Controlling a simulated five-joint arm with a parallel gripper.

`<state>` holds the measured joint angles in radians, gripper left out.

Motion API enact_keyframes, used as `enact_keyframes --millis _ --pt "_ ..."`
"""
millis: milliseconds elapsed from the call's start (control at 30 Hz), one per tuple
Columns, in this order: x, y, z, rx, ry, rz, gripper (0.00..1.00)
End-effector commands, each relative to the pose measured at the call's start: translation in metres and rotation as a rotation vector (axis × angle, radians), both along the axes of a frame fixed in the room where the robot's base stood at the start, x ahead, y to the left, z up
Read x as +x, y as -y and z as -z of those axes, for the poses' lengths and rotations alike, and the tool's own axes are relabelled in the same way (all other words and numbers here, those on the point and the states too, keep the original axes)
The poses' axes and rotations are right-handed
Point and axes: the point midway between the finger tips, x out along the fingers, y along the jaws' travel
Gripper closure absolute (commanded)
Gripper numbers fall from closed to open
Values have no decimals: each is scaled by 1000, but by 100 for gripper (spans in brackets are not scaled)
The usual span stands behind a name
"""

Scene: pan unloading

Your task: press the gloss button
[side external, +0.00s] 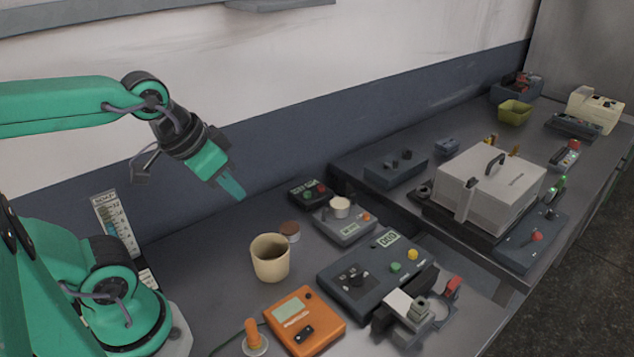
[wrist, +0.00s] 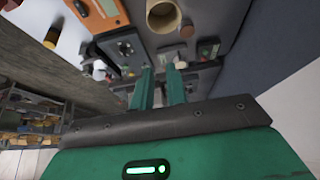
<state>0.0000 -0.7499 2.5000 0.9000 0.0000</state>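My gripper (side external: 236,192) hangs in the air above the back of the bench, left of the small dark box. In the wrist view my gripper (wrist: 160,72) shows two green fingers with a narrow gap and nothing between them. I cannot read which button is gloss. The dark control box (side external: 337,277) has a dial, a green button (side external: 396,267) and a yellow button (side external: 413,254). The small dark box (side external: 298,192) behind has green and red buttons. The grey device (side external: 346,231) has a round pale top and an orange button (side external: 366,217). My fingers touch none of them.
A beige cup (side external: 270,262) and a brown-lidded jar (side external: 290,232) stand below my gripper. An orange meter (side external: 305,322) is at the front. A clamp-like fixture (side external: 411,306) sits before the control box. A large pale lidded machine (side external: 488,190) stands right. Bare bench lies left of the cup.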

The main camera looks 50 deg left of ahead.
Motion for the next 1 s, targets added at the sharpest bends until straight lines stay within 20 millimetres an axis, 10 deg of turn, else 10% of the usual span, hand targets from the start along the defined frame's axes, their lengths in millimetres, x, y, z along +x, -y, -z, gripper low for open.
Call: enact_keyframes --millis 1000 --pt "0 0 0 0 0 0 100"
